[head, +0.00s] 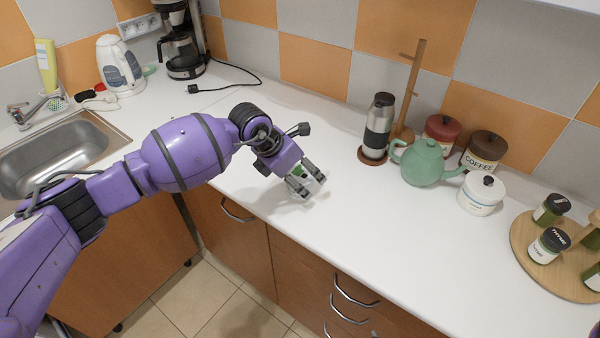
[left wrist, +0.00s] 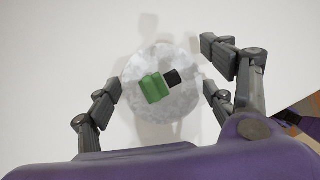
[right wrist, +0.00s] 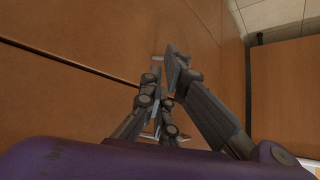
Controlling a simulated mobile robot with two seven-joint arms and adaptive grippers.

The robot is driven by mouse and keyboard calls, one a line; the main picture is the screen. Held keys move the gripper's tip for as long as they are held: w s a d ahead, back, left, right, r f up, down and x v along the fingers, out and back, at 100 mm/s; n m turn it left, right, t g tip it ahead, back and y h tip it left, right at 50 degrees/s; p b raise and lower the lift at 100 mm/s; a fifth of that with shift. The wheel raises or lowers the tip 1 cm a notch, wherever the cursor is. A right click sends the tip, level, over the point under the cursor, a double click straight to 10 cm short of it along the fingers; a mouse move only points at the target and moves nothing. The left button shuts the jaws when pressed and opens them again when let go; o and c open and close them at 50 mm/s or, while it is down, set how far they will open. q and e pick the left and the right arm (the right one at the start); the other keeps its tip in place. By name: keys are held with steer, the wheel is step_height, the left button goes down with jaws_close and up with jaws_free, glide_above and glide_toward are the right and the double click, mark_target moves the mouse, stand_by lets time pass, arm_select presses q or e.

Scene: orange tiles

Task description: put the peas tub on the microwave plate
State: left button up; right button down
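In the left wrist view a pale, mottled round disc (left wrist: 187,104) lies below my fingers, with a green and black shape (left wrist: 155,88) at its middle. It looks like the peas tub from above, but no label can be read. In the head view only a little green and white of it shows on the counter, behind my left gripper (head: 311,182). The left gripper (left wrist: 165,80) is open, its fingers on both sides of the tub. My right gripper (right wrist: 162,62) is in front of brown cabinet fronts; its fingertips are near each other. The microwave plate is not in view.
A steel travel mug (head: 377,128), a green teapot (head: 423,163), a white lidded pot (head: 481,195) and a round wooden spice tray (head: 530,270) stand to the right. A sink (head: 60,150) is at left. The counter (head: 400,245) is clear in front.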

arm_select(q)
steer(key=shift+a+r, duration=0.1)
steer(key=shift+r, duration=0.4)
steer(key=v, duration=1.1)
